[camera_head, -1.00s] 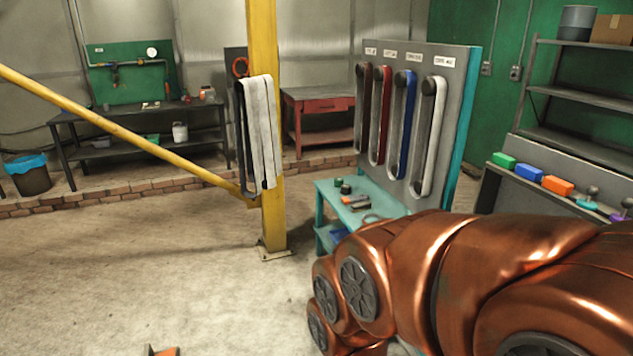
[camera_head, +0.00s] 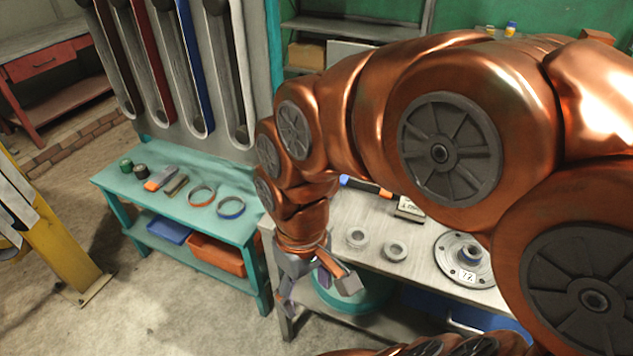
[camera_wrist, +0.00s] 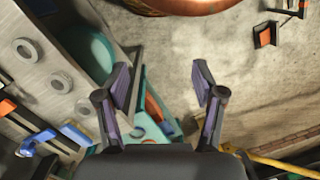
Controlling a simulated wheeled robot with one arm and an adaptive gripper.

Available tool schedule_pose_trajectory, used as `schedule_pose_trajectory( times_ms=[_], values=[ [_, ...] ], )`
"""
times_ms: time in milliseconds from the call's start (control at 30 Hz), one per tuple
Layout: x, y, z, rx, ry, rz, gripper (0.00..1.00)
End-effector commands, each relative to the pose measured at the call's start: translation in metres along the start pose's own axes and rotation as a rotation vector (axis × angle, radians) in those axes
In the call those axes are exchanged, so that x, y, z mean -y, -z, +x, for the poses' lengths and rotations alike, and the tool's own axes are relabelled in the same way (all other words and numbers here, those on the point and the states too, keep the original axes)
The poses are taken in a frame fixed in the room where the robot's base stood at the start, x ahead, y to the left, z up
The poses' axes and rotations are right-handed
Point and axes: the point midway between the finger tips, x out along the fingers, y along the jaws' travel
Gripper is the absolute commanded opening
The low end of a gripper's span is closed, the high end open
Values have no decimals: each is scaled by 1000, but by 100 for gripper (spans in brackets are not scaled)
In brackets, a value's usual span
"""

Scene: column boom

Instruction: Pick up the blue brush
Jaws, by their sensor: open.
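My gripper (camera_head: 318,284) is open and empty, pointing down near the left front corner of the grey metal table (camera_head: 330,226). In the wrist view its two fingers (camera_wrist: 160,82) are spread apart with nothing between them. A small blue piece (camera_head: 346,181) shows at the back of that table, beside my arm. A blue object (camera_wrist: 36,140) lies at the lower left of the wrist view, well away from the fingers. I cannot tell whether either is the blue brush, and my arm hides part of the table.
Rings and a round flange (camera_head: 462,258) lie on the grey table. A teal bench (camera_head: 170,206) with small tools and rings stands to its left. A teal round object (camera_head: 350,296) is below the gripper. A yellow post (camera_head: 65,255) stands at the far left; floor between is clear.

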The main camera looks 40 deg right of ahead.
Motion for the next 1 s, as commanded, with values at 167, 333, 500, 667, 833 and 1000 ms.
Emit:
schedule_pose_trajectory(
  times_ms=[167, 333, 500, 667, 833, 1000],
  values=[
    [-17, 65, -7, -70, 55, -121, 69],
    [-44, 123, -13, -154, 94, -227, 69],
    [-83, 179, -12, -244, 116, -312, 69],
    [-134, 224, -6, -332, 113, -367, 69],
    [-200, 260, 10, -410, 85, -403, 69],
    [-260, 278, 28, -462, 44, -417, 69]
  ],
)
